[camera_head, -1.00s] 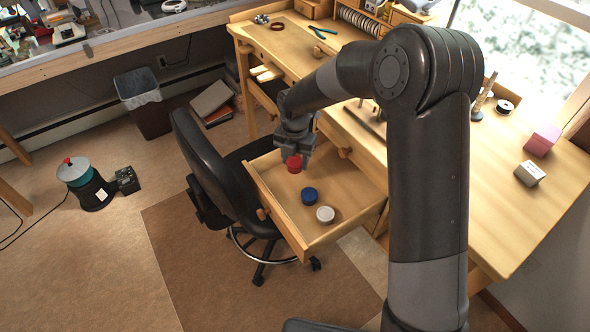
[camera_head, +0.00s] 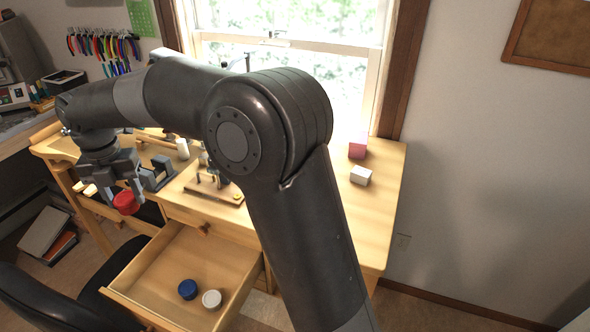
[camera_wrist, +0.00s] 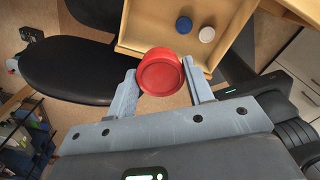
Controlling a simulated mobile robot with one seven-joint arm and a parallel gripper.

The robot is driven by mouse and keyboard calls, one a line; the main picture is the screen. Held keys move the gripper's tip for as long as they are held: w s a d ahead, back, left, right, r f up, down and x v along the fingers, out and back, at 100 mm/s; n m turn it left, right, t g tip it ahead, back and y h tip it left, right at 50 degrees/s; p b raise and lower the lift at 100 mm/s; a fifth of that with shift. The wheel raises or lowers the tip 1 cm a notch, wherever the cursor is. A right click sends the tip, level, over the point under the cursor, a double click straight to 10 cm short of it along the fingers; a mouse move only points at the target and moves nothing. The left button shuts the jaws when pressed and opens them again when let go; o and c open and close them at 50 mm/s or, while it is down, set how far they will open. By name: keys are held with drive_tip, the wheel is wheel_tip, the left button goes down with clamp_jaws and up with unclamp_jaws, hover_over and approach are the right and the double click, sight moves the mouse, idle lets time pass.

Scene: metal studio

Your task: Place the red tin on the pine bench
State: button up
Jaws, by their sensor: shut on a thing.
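My gripper (camera_head: 124,190) is shut on the red tin (camera_head: 126,203) and holds it in the air, left of and above the open drawer. In the wrist view the red tin (camera_wrist: 161,73) sits between the two grey fingers (camera_wrist: 160,88). The pine bench (camera_head: 372,222) stands under the window, and its right part shows clear wood. My arm hides part of the bench's middle.
The open drawer (camera_head: 232,262) holds a blue tin (camera_head: 188,289) and a white tin (camera_head: 212,299). Small tools stand mid-bench. A black chair (camera_head: 50,298) is beside the drawer.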

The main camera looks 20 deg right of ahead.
sight(129, 194)
wheel_tip(129, 194, up, 5)
drive_tip(key=shift+r, duration=0.2)
drive_tip(key=shift+w+d+r, duration=0.15)
drive_tip(key=shift+w+d, duration=0.1)
drive_tip(key=shift+d, duration=0.25)
drive_tip(key=w+d+m, duration=0.3)
drive_tip(key=d+m, duration=0.1)
drive_tip(key=d, duration=0.9)
drive_tip(key=w+d+m, duration=0.2)
drive_tip(key=d+m, duration=0.3)
drive_tip(key=d, duration=0.8)
drive_tip(key=s+d+m, duration=0.4)
drive_tip(key=d, duration=0.9)
drive_tip(key=s+d+m, duration=0.4)
drive_tip(key=d+m, duration=0.1)
drive_tip(key=d, duration=0.8)
drive_tip(key=w+a+f, duration=0.2)
drive_tip(key=f, duration=0.2)
drive_tip(key=w+a+f, duration=0.3)
drive_tip(key=f, duration=0.1)
drive_tip(key=w+a+f, duration=0.2)
drive_tip(key=w+f, duration=0.1)
drive_tip(key=f, duration=0.1)
drive_tip(key=shift+a, duration=0.2)
drive_tip(key=shift+f, duration=2.1)
